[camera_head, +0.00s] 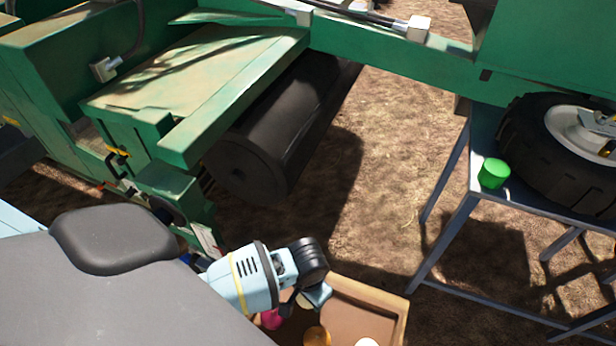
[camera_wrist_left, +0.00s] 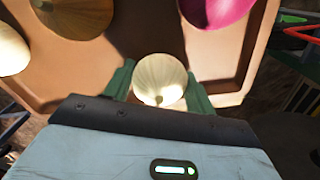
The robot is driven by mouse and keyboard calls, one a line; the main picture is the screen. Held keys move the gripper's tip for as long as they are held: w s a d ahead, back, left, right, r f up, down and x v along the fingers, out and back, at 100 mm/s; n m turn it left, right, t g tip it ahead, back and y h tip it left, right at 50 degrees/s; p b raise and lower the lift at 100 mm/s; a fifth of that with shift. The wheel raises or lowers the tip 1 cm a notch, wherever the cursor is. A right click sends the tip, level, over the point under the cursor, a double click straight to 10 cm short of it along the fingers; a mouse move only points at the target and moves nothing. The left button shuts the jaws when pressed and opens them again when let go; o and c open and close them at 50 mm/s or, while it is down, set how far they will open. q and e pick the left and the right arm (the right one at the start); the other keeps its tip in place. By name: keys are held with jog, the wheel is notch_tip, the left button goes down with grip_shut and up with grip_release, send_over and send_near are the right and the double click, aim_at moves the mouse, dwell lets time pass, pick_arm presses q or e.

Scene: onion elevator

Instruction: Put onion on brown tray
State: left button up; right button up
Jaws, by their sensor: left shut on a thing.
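My left gripper (camera_wrist_left: 160,88) is shut on a pale cream onion (camera_wrist_left: 160,78), with a green finger on each side of it. The brown tray (camera_head: 399,318) is at the bottom of the head view, and my left gripper (camera_head: 318,298) is over its left part. In the left wrist view, the tray (camera_wrist_left: 228,97) spreads out behind the held onion. I cannot tell whether the held onion touches the tray. A magenta onion (camera_wrist_left: 217,10), a golden-brown onion (camera_wrist_left: 75,12) and a white onion (camera_wrist_left: 10,50) lie in the tray. My right gripper is not in view.
A green machine (camera_head: 210,70) with a black roller (camera_head: 285,125) stands behind the tray. A metal table (camera_head: 475,185) at right bears a tire (camera_head: 560,150) and a green cylinder (camera_head: 493,173). Bare ground (camera_head: 385,190) lies between them.

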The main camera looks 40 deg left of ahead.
pick_arm(q)
jog(key=shift+f, duration=0.2)
jog(key=o, duration=0.8)
jog(key=shift+o, duration=1.2)
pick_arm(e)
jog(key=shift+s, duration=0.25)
pick_arm(q)
jog(key=shift+r, duration=0.15)
notch_tip(320, 180, up, 11)
jog(key=p, duration=0.3)
jog(key=shift+p, duration=0.35)
jog(key=shift+r, duration=0.6)
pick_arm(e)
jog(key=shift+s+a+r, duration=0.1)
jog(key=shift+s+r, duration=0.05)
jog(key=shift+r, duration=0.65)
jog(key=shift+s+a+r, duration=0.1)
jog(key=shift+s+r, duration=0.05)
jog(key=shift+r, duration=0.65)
